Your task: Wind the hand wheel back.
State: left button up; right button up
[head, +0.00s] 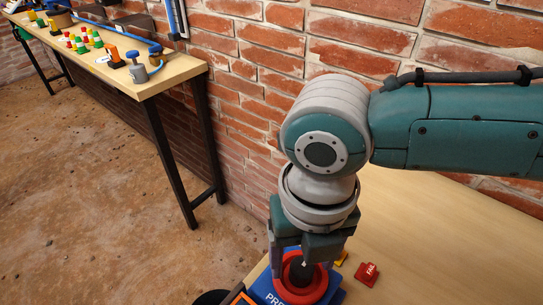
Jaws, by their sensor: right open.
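The red hand wheel (284,288) lies on top of a blue unit (262,290) with partly cut-off white lettering, at the bottom of the head view. A dark hub or knob (301,268) shows at its middle. My right gripper (300,258) points down right over the wheel, its fingers spread at either side of the hub. The fingers hide part of the wheel's far rim, and I cannot tell whether they touch it. My left gripper is not in view.
A red block marked FAIL (367,273) and a small yellow block (341,258) lie on the wooden bench (420,240) to the right. A brick wall (250,70) runs behind. Another bench (165,78) with several small coloured parts stands at the upper left.

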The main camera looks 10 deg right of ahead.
aim_at(303, 267)
notch_tip(303, 267, up, 9)
jog(key=shift+f+p, duration=0.15)
jog(key=shift+p, duration=0.3)
